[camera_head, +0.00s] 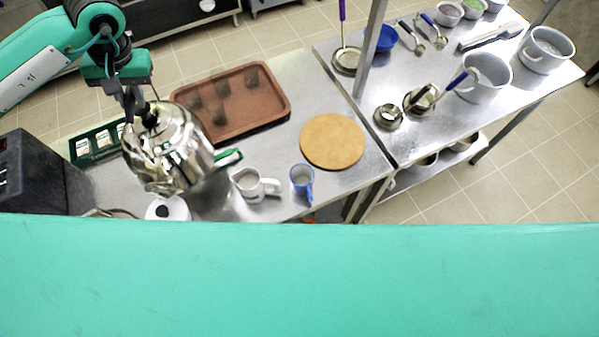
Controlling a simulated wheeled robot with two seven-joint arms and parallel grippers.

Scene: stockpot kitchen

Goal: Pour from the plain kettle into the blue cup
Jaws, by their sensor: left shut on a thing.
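The plain kettle (165,158) is shiny silver metal and hangs at the left, above the steel counter. My left gripper (146,113) comes down from the upper left and is shut on the kettle near its top; the exact grip point is partly hidden. A green-tipped part (228,157) points right from the kettle, apart from the cups. The blue cup (302,178) stands upright near the counter's front edge, to the right of the kettle. No liquid stream shows. My right gripper is not in view.
A white mug (250,186) stands between kettle and blue cup. A brown tray (270,118) with several dark cups lies behind, and a round cork board (332,142) lies right. A black box (30,175) is at left. Pots (484,78) and utensils fill the right table.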

